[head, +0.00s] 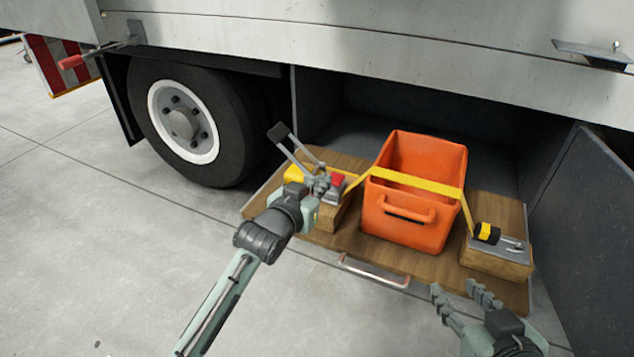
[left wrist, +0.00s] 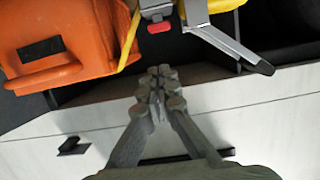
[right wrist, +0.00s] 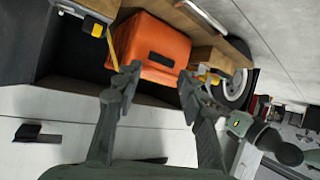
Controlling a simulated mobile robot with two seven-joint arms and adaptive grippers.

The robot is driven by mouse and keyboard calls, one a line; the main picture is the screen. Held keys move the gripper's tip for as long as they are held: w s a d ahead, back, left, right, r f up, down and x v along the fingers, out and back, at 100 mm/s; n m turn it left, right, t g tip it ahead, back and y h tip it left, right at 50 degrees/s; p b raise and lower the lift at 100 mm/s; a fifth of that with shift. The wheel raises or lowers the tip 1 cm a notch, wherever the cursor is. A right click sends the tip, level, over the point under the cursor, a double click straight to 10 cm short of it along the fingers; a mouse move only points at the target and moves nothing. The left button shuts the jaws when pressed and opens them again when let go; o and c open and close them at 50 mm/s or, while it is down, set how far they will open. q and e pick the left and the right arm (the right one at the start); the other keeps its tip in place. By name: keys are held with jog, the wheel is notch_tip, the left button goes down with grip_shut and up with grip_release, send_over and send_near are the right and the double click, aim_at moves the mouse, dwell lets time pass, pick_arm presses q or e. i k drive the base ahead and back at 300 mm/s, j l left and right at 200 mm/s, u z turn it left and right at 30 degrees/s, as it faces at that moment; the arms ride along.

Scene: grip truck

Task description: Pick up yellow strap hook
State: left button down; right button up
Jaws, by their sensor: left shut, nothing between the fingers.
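A yellow strap (head: 420,182) runs over the orange crate (head: 398,225) between two wooden blocks. At its right end, a yellow and black piece (head: 487,233) and a grey metal hook (head: 513,243) lie on the right block; the yellow piece also shows in the right wrist view (right wrist: 97,28). At the left block, a ratchet with a red part (head: 337,180) has its lever (head: 284,137) raised; the left wrist view shows this lever (left wrist: 235,45). My left gripper (head: 320,184) is shut and empty beside the ratchet. My right gripper (head: 460,290) is open and empty, in front of the right block.
The crate and both blocks stand on a wooden board (head: 335,242) with a metal handle (head: 375,272) in an open truck compartment. The truck's side (head: 400,50) overhangs it, and a grey door (head: 590,220) stands right. A wheel (head: 185,122) is left. Bare floor lies in front.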

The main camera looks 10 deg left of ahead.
aim_at(485, 232)
jog(key=k+j, duration=0.2)
jog(key=k, duration=0.3)
jog(key=k+j, duration=0.2)
jog(key=k, duration=0.25)
